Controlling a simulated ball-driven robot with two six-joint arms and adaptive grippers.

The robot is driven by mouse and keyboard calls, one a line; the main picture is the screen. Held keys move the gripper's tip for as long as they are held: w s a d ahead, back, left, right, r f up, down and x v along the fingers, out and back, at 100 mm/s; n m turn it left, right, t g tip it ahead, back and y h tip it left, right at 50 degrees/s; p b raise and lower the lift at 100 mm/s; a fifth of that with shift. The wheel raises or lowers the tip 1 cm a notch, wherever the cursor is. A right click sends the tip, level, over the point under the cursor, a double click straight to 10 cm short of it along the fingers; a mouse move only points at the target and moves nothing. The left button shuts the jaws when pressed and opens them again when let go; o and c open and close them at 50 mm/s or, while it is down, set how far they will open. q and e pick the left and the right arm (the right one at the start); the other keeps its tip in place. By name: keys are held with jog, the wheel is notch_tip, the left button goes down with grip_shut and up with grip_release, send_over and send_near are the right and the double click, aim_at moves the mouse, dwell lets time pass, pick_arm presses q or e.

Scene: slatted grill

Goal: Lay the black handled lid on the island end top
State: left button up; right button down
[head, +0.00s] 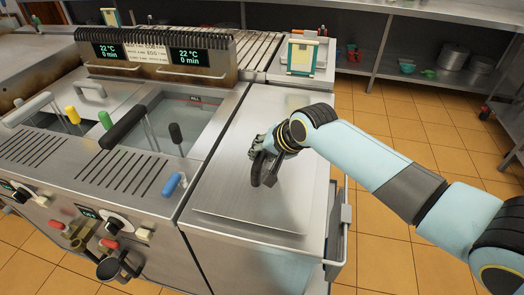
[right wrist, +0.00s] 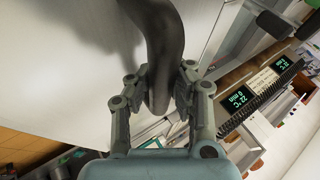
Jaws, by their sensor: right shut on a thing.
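The lid (head: 240,205) is a flat steel plate with a curved black handle (head: 257,172). It is over the island end top (head: 315,225), its plate roughly level; whether it touches the top or hovers just above I cannot tell. My right gripper (head: 265,150) is shut on the black handle, reaching in from the right. In the right wrist view the fingers (right wrist: 158,92) close on both sides of the dark handle (right wrist: 163,40), with the pale lid plate (right wrist: 65,70) behind. My left gripper is not in view.
Left of the end top are fryer-like wells (head: 190,115) with coloured-handled baskets and a control box (head: 155,55). A small scale-like stand (head: 302,58) is at the far end. A rail (head: 345,215) runs along the right side; tiled floor (head: 400,120) lies beyond.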

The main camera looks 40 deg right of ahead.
jog(key=shift+w+f, duration=0.1)
jog(key=shift+f, duration=0.45)
dwell(0.4)
jog(key=c, duration=1.2)
grip_release()
jog(key=shift+o, duration=0.3)
jog(key=shift+f, duration=0.15)
jog(key=a+v, duration=0.1)
jog(key=v, duration=1.1)
jog(key=shift+d, duration=0.4)
